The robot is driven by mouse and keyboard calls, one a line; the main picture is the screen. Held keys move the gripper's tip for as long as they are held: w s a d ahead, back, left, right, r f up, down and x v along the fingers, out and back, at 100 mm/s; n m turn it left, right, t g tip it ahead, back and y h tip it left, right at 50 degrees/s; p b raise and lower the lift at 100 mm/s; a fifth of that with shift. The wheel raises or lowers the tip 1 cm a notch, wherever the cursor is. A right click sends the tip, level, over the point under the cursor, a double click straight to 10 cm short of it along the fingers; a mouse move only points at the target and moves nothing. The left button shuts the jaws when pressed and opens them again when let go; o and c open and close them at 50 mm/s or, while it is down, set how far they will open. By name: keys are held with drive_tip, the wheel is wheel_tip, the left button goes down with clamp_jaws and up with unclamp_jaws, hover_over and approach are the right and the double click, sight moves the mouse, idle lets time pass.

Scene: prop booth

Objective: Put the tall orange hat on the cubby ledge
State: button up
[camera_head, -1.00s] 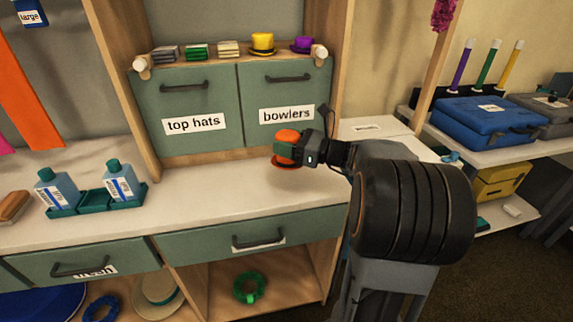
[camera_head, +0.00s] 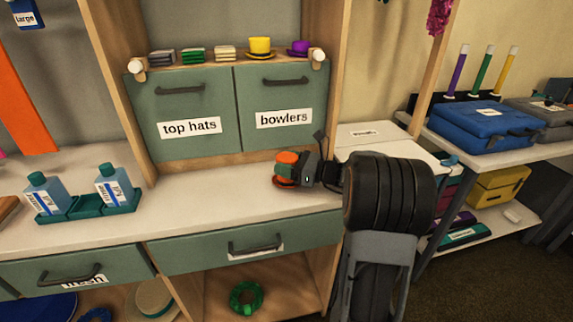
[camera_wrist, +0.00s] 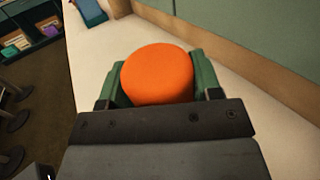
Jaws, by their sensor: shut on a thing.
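The orange hat (camera_head: 287,157) is upright at the right end of the white counter, its brim low near the counter top; I cannot tell whether it touches. My gripper (camera_head: 290,170) is shut on it, with green fingers on both sides of the crown. In the wrist view the round orange crown (camera_wrist: 157,73) sits between the fingers, and the brim is hidden. The cubby ledge (camera_head: 205,66) runs above the green doors marked "top hats" (camera_head: 190,128) and "bowlers" (camera_head: 283,118). A yellow hat (camera_head: 260,46) and a purple hat (camera_head: 299,47) stand on it.
A teal tray (camera_head: 88,205) with bottles stands on the counter at left. A blue case (camera_head: 482,122) lies on the right table. The middle counter is clear.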

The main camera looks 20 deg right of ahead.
drive_tip(key=shift+f, duration=0.2)
drive_tip(key=o, duration=0.9)
drive_tip(key=shift+r, duration=0.1)
drive_tip(key=shift+r, duration=0.2)
drive_tip(key=p+v, duration=0.1)
drive_tip(key=v, duration=1.1)
drive_tip(key=shift+f+p, duration=0.1)
drive_tip(key=shift+p, duration=0.2)
